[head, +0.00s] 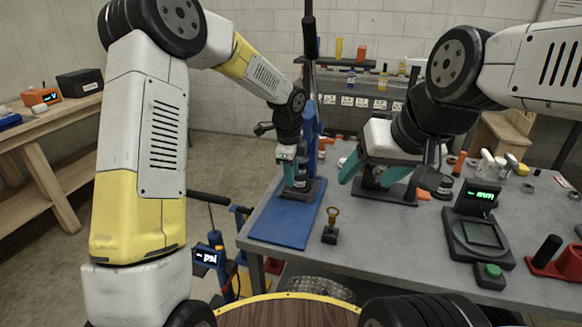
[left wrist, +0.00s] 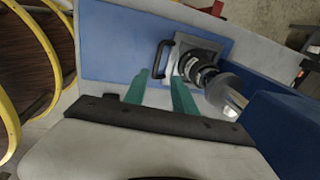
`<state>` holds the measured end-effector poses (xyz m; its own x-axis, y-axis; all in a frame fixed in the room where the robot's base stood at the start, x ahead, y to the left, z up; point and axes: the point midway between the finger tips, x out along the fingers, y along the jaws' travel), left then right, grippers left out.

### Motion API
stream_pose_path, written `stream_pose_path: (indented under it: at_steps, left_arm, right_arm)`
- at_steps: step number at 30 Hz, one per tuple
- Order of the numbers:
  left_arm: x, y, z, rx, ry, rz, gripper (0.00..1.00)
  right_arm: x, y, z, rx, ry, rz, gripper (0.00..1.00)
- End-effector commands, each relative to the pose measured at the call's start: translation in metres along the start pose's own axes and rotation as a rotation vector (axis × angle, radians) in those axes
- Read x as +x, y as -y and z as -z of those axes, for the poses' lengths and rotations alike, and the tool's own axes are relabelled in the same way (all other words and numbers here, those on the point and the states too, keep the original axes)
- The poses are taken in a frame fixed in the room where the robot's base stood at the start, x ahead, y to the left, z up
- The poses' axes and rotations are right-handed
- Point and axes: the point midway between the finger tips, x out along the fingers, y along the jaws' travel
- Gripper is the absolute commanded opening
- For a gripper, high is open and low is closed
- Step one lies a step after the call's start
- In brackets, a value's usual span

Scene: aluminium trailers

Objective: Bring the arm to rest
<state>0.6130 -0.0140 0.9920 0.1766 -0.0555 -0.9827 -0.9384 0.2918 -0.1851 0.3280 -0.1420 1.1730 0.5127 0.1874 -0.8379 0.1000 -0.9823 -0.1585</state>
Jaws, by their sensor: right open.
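My left gripper (head: 291,177) has teal fingers that point down beside a blue upright stand, above a dark base on the blue board (head: 284,228). In the left wrist view the teal fingers (left wrist: 161,76) are apart with a gap between them. A black handle (left wrist: 164,56) shows just beyond the fingertips; I cannot tell if it touches them. My right gripper (head: 369,184) is open, its teal fingers spread above the grey table (head: 375,240), with nothing seen between them.
A scale with a green display (head: 478,205) and a red holder (head: 562,262) stand at the table's right. A small brass-topped piece (head: 331,226) stands near the front edge. A wooden bench (head: 45,140) is at the far left.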

Motion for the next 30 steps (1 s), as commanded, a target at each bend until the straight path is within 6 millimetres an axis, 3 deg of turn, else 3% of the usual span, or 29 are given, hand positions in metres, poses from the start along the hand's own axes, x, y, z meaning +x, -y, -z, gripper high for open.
stream_pose_path:
  at_steps: [4,8,12,18,24,30]
  left_arm:
    - [-0.016,-0.005,-0.006,-0.053,0.008,0.014,0.32]
    - [-0.059,-0.024,-0.024,-0.220,0.023,0.050,0.32]
    - [-0.115,-0.061,-0.046,-0.493,0.022,0.104,0.32]
    - [-0.178,-0.126,-0.067,-0.897,-0.027,0.180,0.32]
    - [-0.218,-0.197,-0.074,-1.301,-0.139,0.240,0.32]
    - [-0.234,-0.254,-0.070,-1.629,-0.283,0.259,0.32]
  right_arm:
    - [0.000,0.000,0.000,0.000,0.000,0.000,0.65]
    - [0.000,0.000,0.000,0.000,0.000,0.000,0.65]
    - [0.000,0.000,0.000,0.000,0.000,0.000,0.65]
    - [0.000,0.000,0.000,0.000,0.000,0.000,0.65]
    - [0.000,0.000,0.000,0.000,0.000,0.000,0.65]
    - [0.000,0.000,0.000,0.000,0.000,0.000,0.65]
